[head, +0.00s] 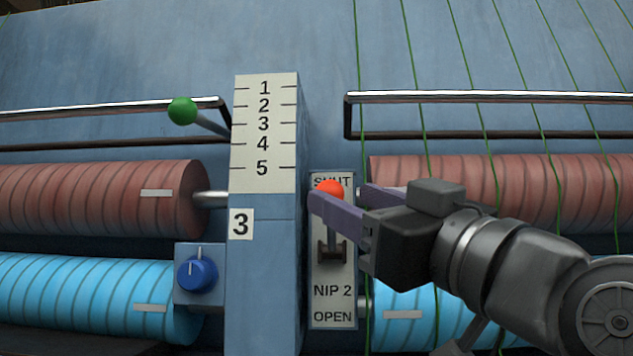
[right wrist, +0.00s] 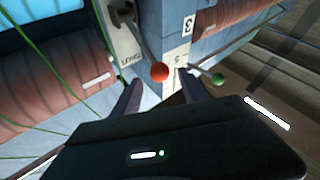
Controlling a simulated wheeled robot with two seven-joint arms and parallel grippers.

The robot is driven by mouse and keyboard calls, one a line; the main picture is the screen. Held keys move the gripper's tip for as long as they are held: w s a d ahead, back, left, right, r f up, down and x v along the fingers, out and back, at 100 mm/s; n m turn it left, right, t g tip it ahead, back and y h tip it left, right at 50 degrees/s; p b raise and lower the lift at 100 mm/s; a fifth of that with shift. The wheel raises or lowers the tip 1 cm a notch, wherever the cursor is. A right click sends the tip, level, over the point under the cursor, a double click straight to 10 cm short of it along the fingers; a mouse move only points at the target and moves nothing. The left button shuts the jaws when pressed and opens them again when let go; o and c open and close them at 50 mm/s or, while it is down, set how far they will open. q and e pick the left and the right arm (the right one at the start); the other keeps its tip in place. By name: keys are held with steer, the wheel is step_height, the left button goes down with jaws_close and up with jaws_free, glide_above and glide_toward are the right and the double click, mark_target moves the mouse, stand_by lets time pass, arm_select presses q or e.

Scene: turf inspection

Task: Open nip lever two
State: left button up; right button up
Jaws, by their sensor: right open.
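Nip lever two has an orange-red knob (head: 330,187) on a short grey stem. It points up by the word SHUT on its label plate (head: 333,291), which reads NIP 2 and OPEN lower down. My right gripper (head: 338,196) is open at the knob, coming in from the right. One purple finger crosses in front of the stem and hides the knob's lower edge. In the right wrist view the knob (right wrist: 160,72) shows in the gap at the fingertips; I cannot tell whether either finger touches it. My left gripper is not in view.
A blue post (head: 262,270) with a numbered scale (head: 264,130) stands just left of the lever. Left of it are a green-knobbed lever (head: 182,110) and a blue dial (head: 197,273). Red rollers (head: 90,205), blue rollers (head: 80,290) and green strands (head: 412,70) flank it.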

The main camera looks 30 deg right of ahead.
steer(key=p+x, duration=0.3)
steer(key=x, duration=0.5)
steer(key=shift+p, duration=0.35)
steer(key=shift+c, duration=0.5)
steer(key=shift+s, duration=0.1)
jaws_close()
stand_by(0.4)
